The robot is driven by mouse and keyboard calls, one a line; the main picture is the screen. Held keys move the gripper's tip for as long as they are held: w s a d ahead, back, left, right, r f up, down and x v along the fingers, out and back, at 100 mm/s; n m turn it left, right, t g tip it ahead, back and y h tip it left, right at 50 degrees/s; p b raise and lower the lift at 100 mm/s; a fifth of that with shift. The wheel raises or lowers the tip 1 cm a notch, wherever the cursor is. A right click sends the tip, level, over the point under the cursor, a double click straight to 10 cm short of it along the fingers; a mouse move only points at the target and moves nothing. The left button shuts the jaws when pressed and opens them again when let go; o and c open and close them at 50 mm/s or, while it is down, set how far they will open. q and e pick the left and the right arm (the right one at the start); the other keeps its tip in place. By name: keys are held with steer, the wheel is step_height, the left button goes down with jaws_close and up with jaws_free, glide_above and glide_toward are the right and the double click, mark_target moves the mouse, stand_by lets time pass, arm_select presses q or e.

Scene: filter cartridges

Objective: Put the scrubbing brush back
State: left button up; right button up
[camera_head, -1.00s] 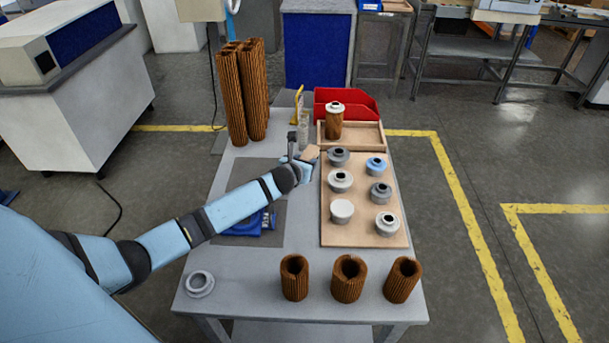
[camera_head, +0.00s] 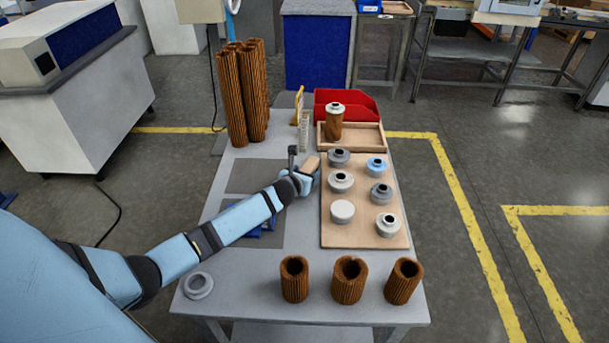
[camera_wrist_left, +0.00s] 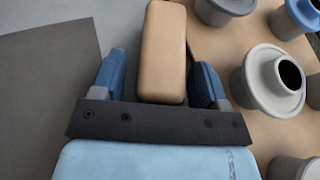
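The scrubbing brush shows as a tan wooden block (camera_head: 312,163) at the left edge of the wooden board; its bristles are hidden. In the left wrist view the block (camera_wrist_left: 162,50) lies between the two blue fingers of my left gripper (camera_wrist_left: 160,80). In the head view my left gripper (camera_head: 307,174) has the block at its tip, and the block has moved along with it. A small gap seems to show beside the left finger, but the contact is hard to see. My right gripper is out of view.
The wooden board (camera_head: 349,232) holds several caps. A wooden tray (camera_head: 367,146) with a capped cartridge and a red bin (camera_head: 362,100) stand behind. A yellow upright item (camera_head: 299,103) is at the back. Brown cartridges (camera_head: 348,279) line the front; a grey ring (camera_head: 198,286) lies front left.

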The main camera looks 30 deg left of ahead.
arm_select(q)
steer(key=shift+r, duration=0.15)
steer(key=p+v, duration=0.8)
steer(key=v, duration=0.3)
steer(key=shift+s+r, duration=0.1)
steer(key=shift+r, duration=0.05)
steer(key=shift+s+d, duration=0.15)
steer(key=shift+s, duration=0.25)
